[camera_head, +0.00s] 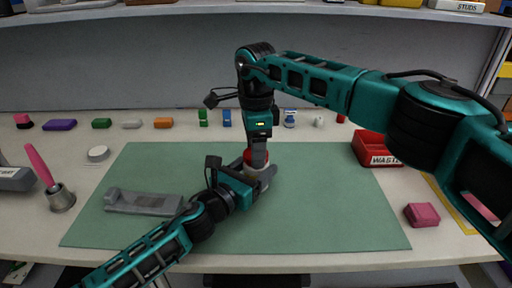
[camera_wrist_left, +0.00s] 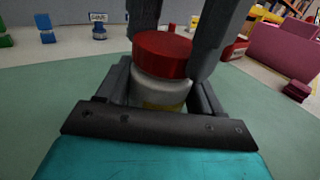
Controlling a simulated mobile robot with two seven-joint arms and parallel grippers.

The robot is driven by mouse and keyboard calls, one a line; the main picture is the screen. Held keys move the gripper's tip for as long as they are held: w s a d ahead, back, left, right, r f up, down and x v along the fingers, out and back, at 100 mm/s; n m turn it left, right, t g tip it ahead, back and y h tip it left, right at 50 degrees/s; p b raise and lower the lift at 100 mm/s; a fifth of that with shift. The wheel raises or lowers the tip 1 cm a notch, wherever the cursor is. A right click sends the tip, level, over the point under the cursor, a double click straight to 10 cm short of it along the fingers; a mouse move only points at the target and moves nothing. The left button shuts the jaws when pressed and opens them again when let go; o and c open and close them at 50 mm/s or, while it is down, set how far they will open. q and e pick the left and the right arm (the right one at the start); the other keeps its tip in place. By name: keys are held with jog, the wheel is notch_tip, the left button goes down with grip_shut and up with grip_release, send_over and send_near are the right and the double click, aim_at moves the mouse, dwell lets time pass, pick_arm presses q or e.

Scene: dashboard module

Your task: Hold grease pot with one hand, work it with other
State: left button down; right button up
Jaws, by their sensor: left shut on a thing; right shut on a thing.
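The grease pot, a pale jar (camera_wrist_left: 160,90) with a red lid (camera_wrist_left: 163,52), stands upright on the green mat (camera_head: 330,215) near the middle of the table. My left gripper (camera_head: 262,180) is shut around the jar's body from the lower left. My right gripper (camera_head: 256,160) comes down from above and is shut on the red lid. In the left wrist view the right gripper's dark fingers (camera_wrist_left: 208,45) are on either side of the lid. The lid sits on the jar; whether it is loosened cannot be told. The pot is largely hidden by both grippers in the head view.
A grey bracket (camera_head: 143,202) lies on the mat to the left. A pink-handled brush in a metal pot (camera_head: 61,197) stands at far left. A red waste bin (camera_head: 371,150) and a pink block (camera_head: 422,215) are to the right. Several small coloured items line the back.

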jog(key=shift+r, duration=0.25)
dwell(0.3)
jog(key=shift+r, duration=0.9)
jog(key=shift+r, duration=2)
pick_arm(q)
jog(key=shift+c, duration=0.4)
grip_release()
jog(key=shift+a, duration=0.1)
